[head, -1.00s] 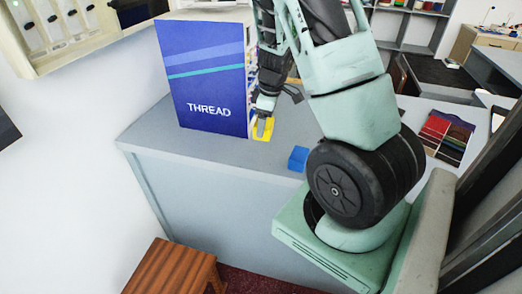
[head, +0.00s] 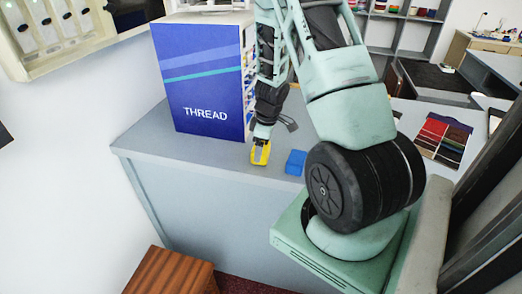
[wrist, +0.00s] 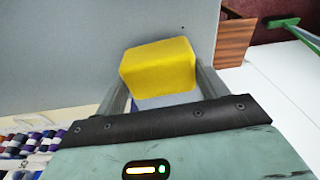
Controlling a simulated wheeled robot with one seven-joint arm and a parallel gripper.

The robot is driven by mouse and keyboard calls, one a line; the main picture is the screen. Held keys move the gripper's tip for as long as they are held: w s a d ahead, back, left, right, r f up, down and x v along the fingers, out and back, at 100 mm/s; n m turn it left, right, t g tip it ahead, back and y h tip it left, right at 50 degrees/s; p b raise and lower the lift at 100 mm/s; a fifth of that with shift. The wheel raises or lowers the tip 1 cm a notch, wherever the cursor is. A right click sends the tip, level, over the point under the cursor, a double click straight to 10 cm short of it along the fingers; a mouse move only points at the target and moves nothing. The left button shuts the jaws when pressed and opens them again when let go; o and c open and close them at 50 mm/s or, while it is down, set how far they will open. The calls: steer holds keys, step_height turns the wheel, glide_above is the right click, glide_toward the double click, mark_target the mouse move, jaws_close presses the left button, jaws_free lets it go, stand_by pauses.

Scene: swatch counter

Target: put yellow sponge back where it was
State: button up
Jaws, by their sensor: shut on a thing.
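The yellow sponge (wrist: 158,66) is a block between the two fingers of my gripper (wrist: 160,85) in the wrist view. In the head view the sponge (head: 258,157) shows around the fingertips of my gripper (head: 261,152), near the front edge of the grey counter (head: 215,153). My gripper is shut on it. Whether the sponge touches the counter top cannot be told. A blue block (head: 295,162) lies on the counter just right of the gripper.
A blue thread cabinet (head: 200,85) stands on the counter left of my gripper. Thread spools (wrist: 20,143) show in its side in the wrist view. A colour swatch card (head: 442,138) lies farther right. A wooden stool (head: 172,275) stands on the floor in front.

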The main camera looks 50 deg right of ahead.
mark_target(268, 148)
steer(key=shift+f, duration=0.4)
steer(key=o, duration=0.9)
steer(key=shift+f, duration=0.1)
steer(key=shift+f+b, duration=0.2)
steer(key=shift+b, duration=0.15)
step_height(268, 148, up, 18)
steer(key=s+f+p, duration=0.1)
steer(key=s+p, duration=0.1)
steer(key=p, duration=0.1)
steer(key=w+a+r+t, duration=0.4)
steer(key=w+a, duration=0.7)
steer(key=a+r+t+h, duration=0.1)
steer(key=a+r, duration=0.2)
steer(key=a, duration=0.8)
steer(key=s+a+n+g, duration=0.1)
steer(key=s+a+g, duration=0.1)
steer(key=s+a, duration=0.4)
steer(key=s+a+n+g, duration=0.1)
steer(key=s+a+g, duration=0.1)
steer(key=s+a, duration=0.4)
steer(key=s+a+g+y, duration=0.1)
steer(key=s+a, duration=0.5)
steer(key=s, duration=0.8)
steer(key=shift+s+a+r+n+g, duration=0.1)
steer(key=shift+a+n+g, duration=0.3)
steer(key=shift+g, duration=0.3)
